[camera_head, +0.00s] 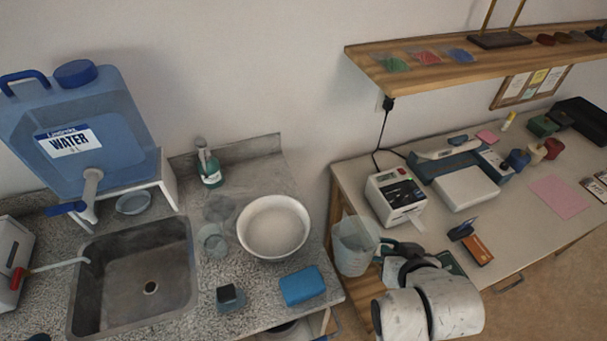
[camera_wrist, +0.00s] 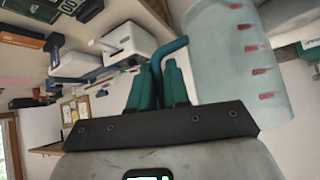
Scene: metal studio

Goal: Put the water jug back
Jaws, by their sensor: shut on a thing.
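The water jug (camera_head: 353,245) is a clear, pale measuring jug. In the head view it stands out between the stone counter's right end and the desk's left end, roughly upright. My gripper (camera_head: 388,250) is on its right side, partly hidden behind my pale wrist. In the wrist view the jug (camera_wrist: 238,62) fills the upper right, with red marks on its wall. The teal fingers of my gripper (camera_wrist: 158,85) are shut on its blue handle (camera_wrist: 168,50). I cannot tell whether its underside touches anything.
The counter (camera_head: 275,178) holds a white bowl (camera_head: 273,229), glass beakers (camera_head: 212,238), a blue sponge (camera_head: 302,287) and a green bottle (camera_head: 208,165). Left are a sink (camera_head: 140,300) and a blue water tank (camera_head: 110,125). A label printer (camera_head: 396,197) stands on the desk near the jug.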

